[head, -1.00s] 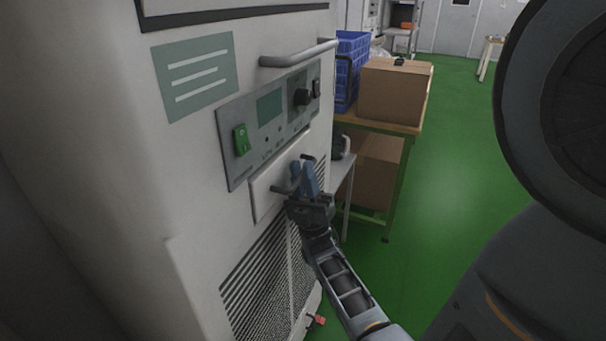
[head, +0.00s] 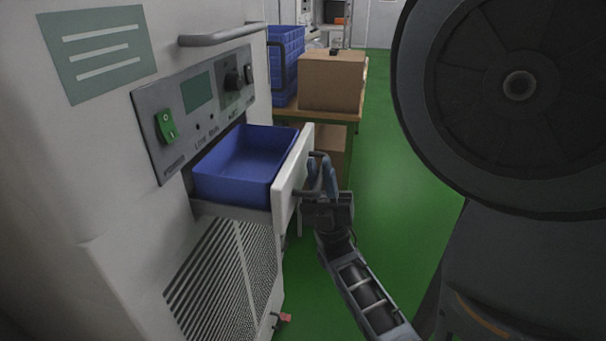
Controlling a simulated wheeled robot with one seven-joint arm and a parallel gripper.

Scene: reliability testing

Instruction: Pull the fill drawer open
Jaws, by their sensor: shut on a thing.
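The fill drawer (head: 293,178) stands out from the front of the white machine (head: 120,200), below the grey control panel. It has a white front and an empty-looking blue tray (head: 240,165) inside. Its grey bar handle (head: 317,156) is on the outer face of the front. My gripper (head: 322,178) is at the handle, its blue fingers shut on it. The fingers partly hide the middle of the handle.
The control panel (head: 172,98) has a green switch (head: 166,127) and a knob. A fixed grey bar (head: 222,35) sits above it. A table behind holds a cardboard box (head: 331,80) and a blue crate (head: 285,60). Green floor (head: 385,190) is free to the right.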

